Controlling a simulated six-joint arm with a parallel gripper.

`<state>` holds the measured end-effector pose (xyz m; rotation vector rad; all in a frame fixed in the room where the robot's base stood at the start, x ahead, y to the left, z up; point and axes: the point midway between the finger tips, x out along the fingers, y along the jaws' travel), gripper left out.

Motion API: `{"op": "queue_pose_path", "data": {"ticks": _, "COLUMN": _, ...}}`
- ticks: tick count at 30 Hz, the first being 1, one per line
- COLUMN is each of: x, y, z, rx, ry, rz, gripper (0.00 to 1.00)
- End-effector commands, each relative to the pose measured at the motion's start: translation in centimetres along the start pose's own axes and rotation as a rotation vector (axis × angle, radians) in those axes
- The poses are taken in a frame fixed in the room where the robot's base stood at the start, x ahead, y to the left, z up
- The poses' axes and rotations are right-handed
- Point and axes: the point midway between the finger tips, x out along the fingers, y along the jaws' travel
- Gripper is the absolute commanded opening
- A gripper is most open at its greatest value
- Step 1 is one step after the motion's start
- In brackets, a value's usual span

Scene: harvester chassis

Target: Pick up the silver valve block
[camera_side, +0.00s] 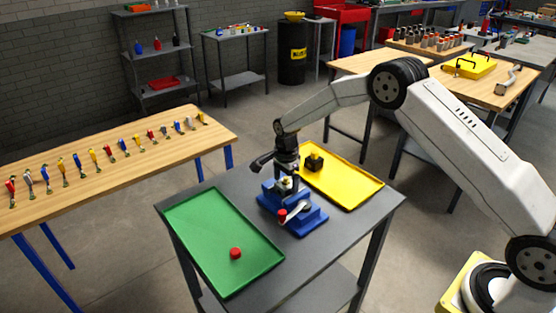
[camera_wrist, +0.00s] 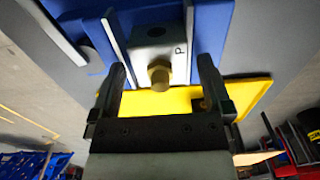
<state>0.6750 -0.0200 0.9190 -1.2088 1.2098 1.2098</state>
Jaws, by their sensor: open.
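The silver valve block (camera_wrist: 158,42) sits in the blue fixture (camera_wrist: 215,22), with a brass fitting (camera_wrist: 160,77) sticking out and a letter P on its face. In the side view the valve block (camera_side: 286,184) is small and partly hidden under my gripper (camera_side: 286,173), and the blue fixture (camera_side: 308,221) stands on the grey table. In the wrist view my gripper (camera_wrist: 162,68) is open, with one finger on each side of the brass fitting and block. Gaps show between the fingers and the block. Contact is not visible.
A lever with a red knob (camera_side: 283,215) is on the fixture's front. A green tray (camera_side: 205,235) holding a red round part (camera_side: 235,253) lies left. A yellow tray (camera_side: 350,184) with a dark block (camera_side: 313,162) lies right, behind the fixture.

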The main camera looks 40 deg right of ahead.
Motion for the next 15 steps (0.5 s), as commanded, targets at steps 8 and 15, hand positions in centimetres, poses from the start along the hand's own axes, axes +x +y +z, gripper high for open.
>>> {"op": "queue_pose_path", "data": {"ticks": 8, "x": -0.05, "y": -0.02, "z": -0.01, "rx": 0.000, "ry": 0.000, "rz": -0.001, "gripper": 1.00}}
{"op": "queue_pose_path", "data": {"ticks": 15, "x": -0.06, "y": -0.03, "z": -0.01, "rx": 0.000, "ry": 0.000, "rz": -0.001, "gripper": 0.68}}
